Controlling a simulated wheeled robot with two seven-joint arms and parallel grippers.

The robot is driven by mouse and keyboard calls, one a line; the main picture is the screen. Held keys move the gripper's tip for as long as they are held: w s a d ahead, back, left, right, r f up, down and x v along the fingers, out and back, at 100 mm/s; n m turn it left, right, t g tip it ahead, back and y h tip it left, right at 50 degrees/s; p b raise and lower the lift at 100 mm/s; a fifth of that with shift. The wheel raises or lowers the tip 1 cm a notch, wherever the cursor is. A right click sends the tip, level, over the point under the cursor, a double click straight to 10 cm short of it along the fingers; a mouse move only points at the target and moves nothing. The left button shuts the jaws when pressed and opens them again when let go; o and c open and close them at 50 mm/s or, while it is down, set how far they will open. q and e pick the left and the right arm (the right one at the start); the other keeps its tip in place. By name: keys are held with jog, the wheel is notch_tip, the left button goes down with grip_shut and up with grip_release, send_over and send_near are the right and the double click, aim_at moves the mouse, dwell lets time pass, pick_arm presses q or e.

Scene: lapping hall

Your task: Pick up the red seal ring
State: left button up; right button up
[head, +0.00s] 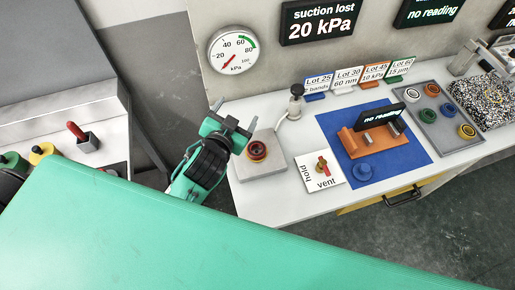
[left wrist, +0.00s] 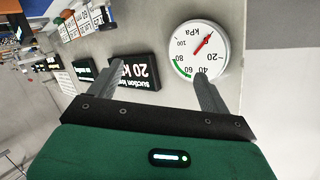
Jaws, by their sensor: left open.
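A dark ring with a red part (head: 257,150) sits on a grey square plate (head: 262,168) at the left end of the white bench. It may be the red seal ring; at this size I cannot tell for sure. My left gripper (head: 237,113) is open and empty, up and left of this ring in the head view and apart from it. In the left wrist view its two fingers (left wrist: 158,66) are spread with nothing between them, facing the wall gauge. That view does not show the ring. My right gripper is not in view.
A vent/hold switch card (head: 311,183) and a blue mat (head: 415,160) with an orange fixture (head: 358,144) lie right of the plate. A grey tray (head: 430,123) holds several coloured rings. A dark-knobbed post (head: 296,98) stands behind the plate. A gauge (head: 233,50) hangs above.

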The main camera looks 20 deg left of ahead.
pick_arm(q)
jog(key=w+d+r+m+t+h, duration=0.2)
jog(key=d+r+m+t+h, duration=0.2)
jog(key=d+r+m+h, duration=1.05)
jog(key=s+d+m+g+h, duration=0.65)
jog(key=d+m+g, duration=0.25)
jog(key=m+g, duration=0.75)
jog(key=m+g+y, duration=0.3)
jog(key=y, duration=1.8)
send_over(256, 152)
notch_tip(256, 152, down, 17)
jog(key=f, duration=0.2)
jog(key=f+p, duration=0.1)
jog(key=f, duration=0.2)
jog(key=f+p, duration=0.1)
jog(key=f, duration=0.1)
jog(key=shift+d+f, duration=0.35)
jog(key=f, duration=0.1)
jog(key=f+p, duration=0.1)
jog(key=f, duration=0.1)
jog(key=f+p, duration=0.1)
jog(key=shift+a+f, duration=0.2)
jog(key=shift+a, duration=0.1)
jog(key=shift+f, duration=0.6)
jog(key=c, duration=1.1)
